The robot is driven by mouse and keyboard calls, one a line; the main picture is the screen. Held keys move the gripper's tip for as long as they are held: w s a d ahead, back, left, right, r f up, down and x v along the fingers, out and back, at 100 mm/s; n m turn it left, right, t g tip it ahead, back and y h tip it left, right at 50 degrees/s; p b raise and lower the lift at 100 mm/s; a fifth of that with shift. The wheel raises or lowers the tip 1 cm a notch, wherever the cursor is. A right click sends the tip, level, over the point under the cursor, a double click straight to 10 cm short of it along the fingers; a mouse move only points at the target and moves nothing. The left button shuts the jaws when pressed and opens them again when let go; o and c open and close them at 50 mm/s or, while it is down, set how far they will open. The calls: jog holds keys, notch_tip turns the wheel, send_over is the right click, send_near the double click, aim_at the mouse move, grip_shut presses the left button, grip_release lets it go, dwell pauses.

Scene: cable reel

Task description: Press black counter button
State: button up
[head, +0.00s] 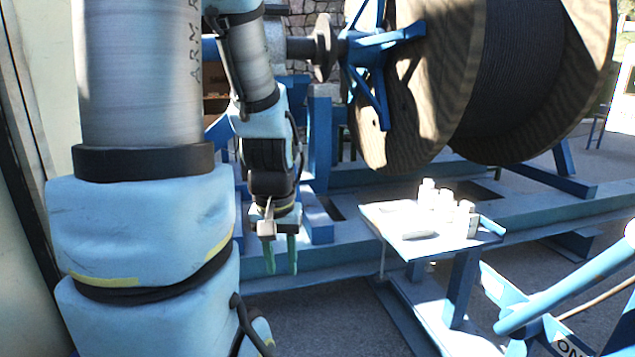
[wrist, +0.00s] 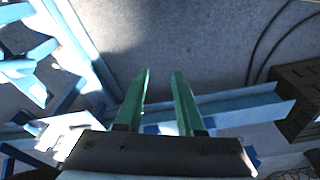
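I cannot make out a black counter button in either view. My gripper (head: 281,270) hangs down in the middle of the head view, left of the small blue stand. Its two green fingers are apart with nothing between them. In the wrist view my gripper (wrist: 161,76) also shows a clear gap between the fingers, with grey floor and blue frame beyond. The fingertips touch nothing that I can see.
A large wooden cable reel (head: 420,95) sits on a blue frame (head: 350,245) at the back. A small blue stand (head: 385,222) at the right bears several pale, overexposed items (head: 440,207). A blue tubular frame (head: 560,300) fills the lower right. Grey floor (head: 320,320) lies open below my gripper.

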grip_shut()
dwell(0.9)
